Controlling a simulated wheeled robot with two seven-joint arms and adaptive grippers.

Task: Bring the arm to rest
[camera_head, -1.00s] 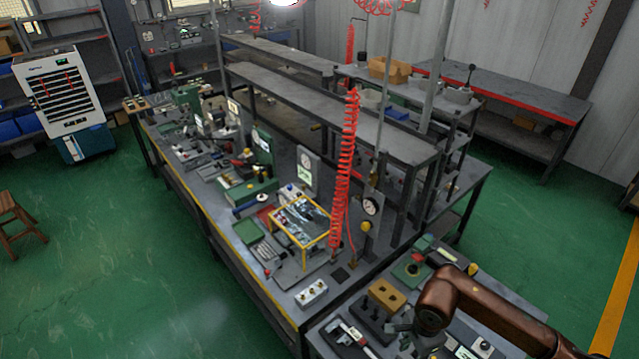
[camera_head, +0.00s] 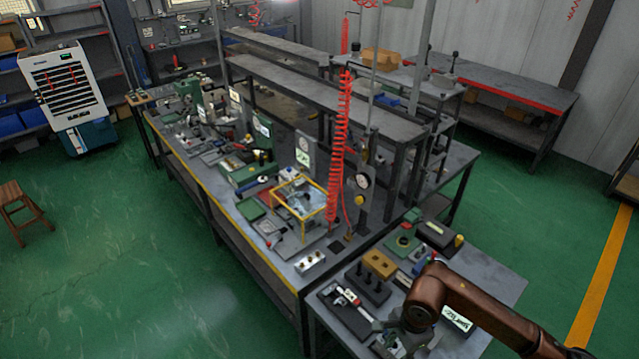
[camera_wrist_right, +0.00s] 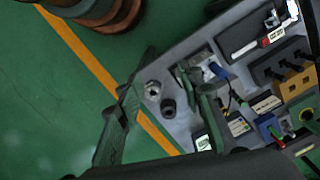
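My right arm (camera_head: 470,310) comes in from the lower right over the small front table. Its gripper (camera_head: 392,342) is low at the picture's bottom edge in the head view, partly hidden by the arm. In the right wrist view the two dark green fingers of the gripper (camera_wrist_right: 160,108) stand apart with nothing held between them. A silver round part (camera_wrist_right: 152,90) and a dark round part (camera_wrist_right: 168,107) show in the gap, on the table beyond the fingers. My left gripper is in neither view.
The small table (camera_head: 490,272) carries a tan block on a black stand (camera_head: 379,264), a caliper (camera_head: 352,300) and a green block (camera_head: 404,240). A long bench with a yellow frame (camera_head: 300,200) and a red coiled hose (camera_head: 340,150) lies behind.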

